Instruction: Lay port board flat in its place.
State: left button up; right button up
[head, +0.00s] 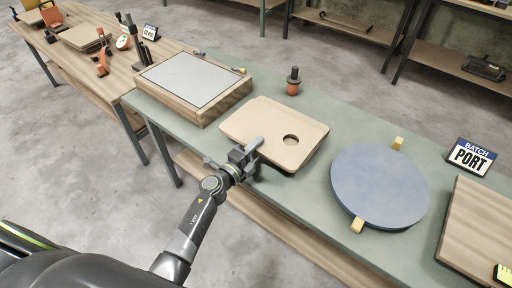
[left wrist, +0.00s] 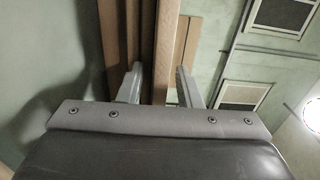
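A tan board (head: 262,129) with a round hole lies on the green bench top, and its edge looks layered. The sign reading BATCH PORT (head: 472,157) stands toward the right. My left gripper (head: 250,149) is at the board's near left edge. In the left wrist view its two fingers (left wrist: 160,80) are apart, with a brown board edge (left wrist: 167,45) running between them. A gap shows at the left finger, so the gripper looks open around the edge. Contact at the right finger cannot be told. My right gripper is not in view.
A wooden block with a grey top (head: 188,78) stands left of the board. A blue disc (head: 378,186) with yellow blocks lies to the right, then a wooden panel (head: 482,230). An orange-and-black peg (head: 293,82) stands behind.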

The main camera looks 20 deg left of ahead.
pick_arm(q)
jog(key=shift+f, duration=0.15)
jog(key=shift+s, duration=0.1)
jog(key=shift+p+v, duration=0.65)
jog(key=shift+v, duration=2.3)
jog(key=o, duration=0.6)
jog(key=shift+c, duration=0.2)
jog(key=shift+s+a+f, duration=0.1)
jog(key=shift+s+a, duration=0.1)
jog(key=shift+s, duration=0.15)
jog(key=b+v, duration=0.3)
jog(key=v, duration=1.3)
jog(key=shift+s, duration=0.25)
